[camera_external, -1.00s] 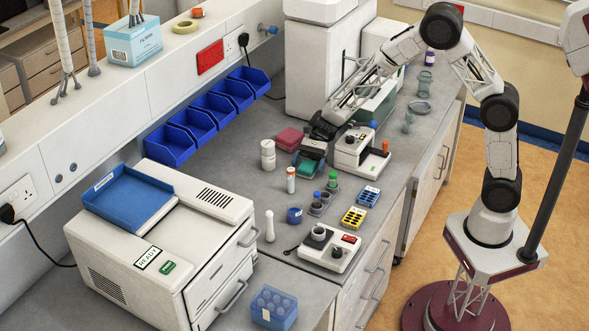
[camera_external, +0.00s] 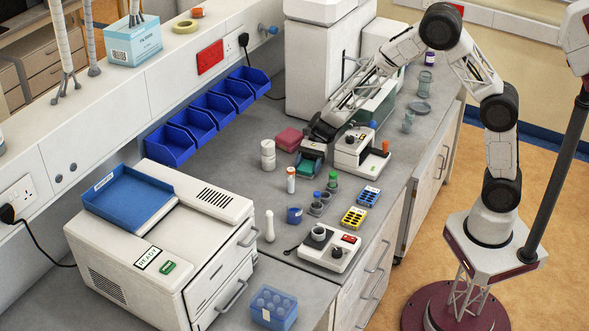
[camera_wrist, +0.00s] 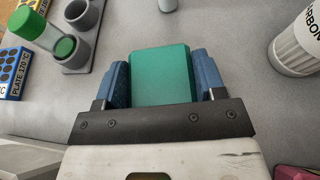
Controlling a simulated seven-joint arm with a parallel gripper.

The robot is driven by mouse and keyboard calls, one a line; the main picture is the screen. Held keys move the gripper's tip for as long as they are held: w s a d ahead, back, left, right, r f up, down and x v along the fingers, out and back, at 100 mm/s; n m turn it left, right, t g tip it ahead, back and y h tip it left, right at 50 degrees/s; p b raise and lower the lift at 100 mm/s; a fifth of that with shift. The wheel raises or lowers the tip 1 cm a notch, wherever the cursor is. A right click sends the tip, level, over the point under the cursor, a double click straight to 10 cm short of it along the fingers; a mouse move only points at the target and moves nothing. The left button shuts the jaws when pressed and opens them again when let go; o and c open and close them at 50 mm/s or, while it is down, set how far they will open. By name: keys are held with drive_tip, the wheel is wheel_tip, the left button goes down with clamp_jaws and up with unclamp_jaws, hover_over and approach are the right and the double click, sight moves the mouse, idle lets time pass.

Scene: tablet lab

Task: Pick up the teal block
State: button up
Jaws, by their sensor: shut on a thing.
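The teal block (camera_wrist: 160,76) sits between the two blue finger pads of my gripper (camera_wrist: 161,88) in the wrist view. The pads press on its left and right sides. In the external view the teal block (camera_external: 306,169) shows just below my gripper (camera_external: 312,155), low over the grey bench. I cannot tell whether the block touches the bench.
A white device (camera_external: 351,151) with an orange part stands close to the right of my gripper. A red block (camera_external: 288,138) lies behind left.

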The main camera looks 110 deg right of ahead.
sight(307, 165)
drive_tip(key=shift+c, duration=0.4)
drive_tip(key=shift+r, duration=0.1)
drive_tip(key=shift+r, duration=4.95)
